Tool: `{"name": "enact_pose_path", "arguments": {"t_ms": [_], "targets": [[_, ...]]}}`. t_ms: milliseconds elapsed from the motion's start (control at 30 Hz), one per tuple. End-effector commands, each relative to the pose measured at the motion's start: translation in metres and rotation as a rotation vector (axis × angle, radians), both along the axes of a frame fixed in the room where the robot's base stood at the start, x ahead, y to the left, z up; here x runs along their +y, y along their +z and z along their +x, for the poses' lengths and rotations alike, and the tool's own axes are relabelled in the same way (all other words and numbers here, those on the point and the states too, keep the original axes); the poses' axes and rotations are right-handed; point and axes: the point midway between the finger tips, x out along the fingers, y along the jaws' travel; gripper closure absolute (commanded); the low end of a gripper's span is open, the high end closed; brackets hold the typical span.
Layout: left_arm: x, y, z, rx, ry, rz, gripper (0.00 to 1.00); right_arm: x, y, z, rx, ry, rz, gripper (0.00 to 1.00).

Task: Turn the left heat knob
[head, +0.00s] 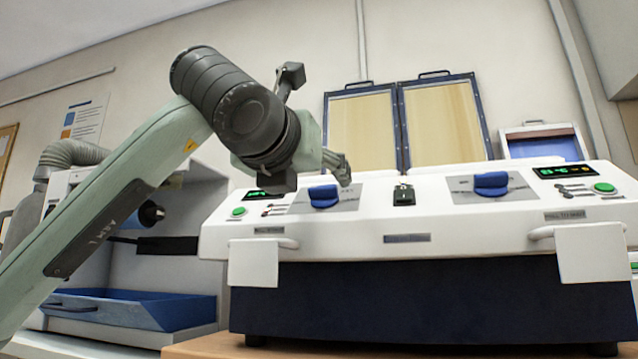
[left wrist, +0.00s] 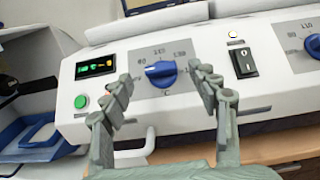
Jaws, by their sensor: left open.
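The left heat knob (head: 323,196) is a blue knob on a grey dial plate on the white sloped panel of the machine. In the left wrist view the knob (left wrist: 161,74) appears between the two fingertips, with a gap on each side. My left gripper (head: 341,170) is open and empty, just above and to the right of the knob in the head view. In the left wrist view my left gripper (left wrist: 163,78) shows both fingers spread. How far the fingertips are from the panel is hard to tell. My right gripper is not in view.
A second blue knob (head: 491,184) is on the panel's right half. A black rocker switch (head: 404,195) sits between the knobs. A green button (head: 238,212) and a lit display (left wrist: 96,66) are left of the left knob. White handles (head: 262,243) stick out in front.

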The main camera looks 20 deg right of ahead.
Motion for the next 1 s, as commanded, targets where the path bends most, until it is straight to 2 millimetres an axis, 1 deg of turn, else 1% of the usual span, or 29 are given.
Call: {"name": "enact_pose_path", "arguments": {"t_ms": [33,200,300,400,600,1000], "targets": [[0.007,0.001,-0.011,-0.004,-0.001,-0.001,0.40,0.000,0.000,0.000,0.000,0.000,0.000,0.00],[0.027,0.000,-0.040,-0.004,0.000,0.000,0.40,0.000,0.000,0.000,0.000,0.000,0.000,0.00],[0.036,0.000,-0.054,-0.003,0.001,-0.001,0.40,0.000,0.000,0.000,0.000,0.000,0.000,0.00],[0.041,0.000,-0.063,-0.002,0.000,0.000,0.40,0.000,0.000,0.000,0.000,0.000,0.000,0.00],[0.045,-0.001,-0.068,-0.001,0.001,-0.001,0.40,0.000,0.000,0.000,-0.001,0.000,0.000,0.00],[0.045,-0.001,-0.068,0.000,0.001,0.000,0.40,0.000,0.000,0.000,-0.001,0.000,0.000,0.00]]}}
